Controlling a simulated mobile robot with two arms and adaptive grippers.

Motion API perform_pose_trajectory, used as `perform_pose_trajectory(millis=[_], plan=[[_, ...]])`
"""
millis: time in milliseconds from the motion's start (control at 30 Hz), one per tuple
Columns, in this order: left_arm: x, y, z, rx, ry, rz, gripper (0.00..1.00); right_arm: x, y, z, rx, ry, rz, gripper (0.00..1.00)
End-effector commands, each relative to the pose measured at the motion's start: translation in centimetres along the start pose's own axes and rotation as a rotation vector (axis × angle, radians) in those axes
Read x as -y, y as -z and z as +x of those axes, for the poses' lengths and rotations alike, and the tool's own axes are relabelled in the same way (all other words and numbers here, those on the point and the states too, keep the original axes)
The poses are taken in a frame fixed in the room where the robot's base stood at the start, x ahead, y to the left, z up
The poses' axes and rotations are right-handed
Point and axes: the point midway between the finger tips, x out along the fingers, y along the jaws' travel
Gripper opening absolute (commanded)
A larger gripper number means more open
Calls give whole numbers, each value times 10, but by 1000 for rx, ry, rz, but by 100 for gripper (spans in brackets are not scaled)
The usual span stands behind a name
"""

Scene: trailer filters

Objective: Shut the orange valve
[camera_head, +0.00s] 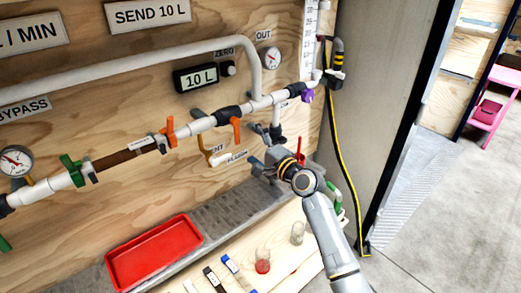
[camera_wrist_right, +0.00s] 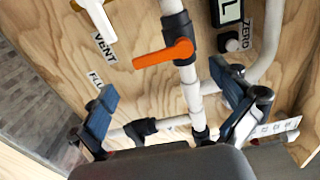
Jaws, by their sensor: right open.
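The orange valve handle (camera_head: 235,130) hangs down from a black valve body on the white pipe in the head view. In the right wrist view the orange handle (camera_wrist_right: 163,54) points left, crosswise to its pipe. My right gripper (camera_head: 266,150) is open and empty, below and to the right of the handle, apart from it. In the wrist view its blue fingers (camera_wrist_right: 163,88) are spread wide, with the handle beyond the tips. A second orange piece (camera_head: 169,131) sits further left, at the right end of a brown filter (camera_head: 126,155). My left gripper is out of view.
A display reading 10 L (camera_head: 198,77) is above the pipe. A yellow handle (camera_head: 204,150) is left of the orange one. A purple handle (camera_head: 308,96) and a red handle (camera_head: 299,148) are to the right. A red tray (camera_head: 153,252) lies below on the counter.

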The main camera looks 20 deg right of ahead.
Motion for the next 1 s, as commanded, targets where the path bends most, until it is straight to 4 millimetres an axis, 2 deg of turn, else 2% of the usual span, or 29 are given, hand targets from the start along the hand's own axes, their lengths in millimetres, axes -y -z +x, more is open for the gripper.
perform_pose_trajectory(millis=[100,300,833,933,1000], plan=[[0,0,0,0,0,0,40,-1,0,-23,-1,-1,-2,100],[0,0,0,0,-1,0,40,0,0,-44,-1,0,0,100],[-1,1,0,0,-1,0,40,-2,0,-46,-1,-4,-1,100],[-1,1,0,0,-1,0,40,-22,1,-46,-10,-40,-17,100],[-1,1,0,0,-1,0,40,-53,2,-47,-22,-95,-48,100]])
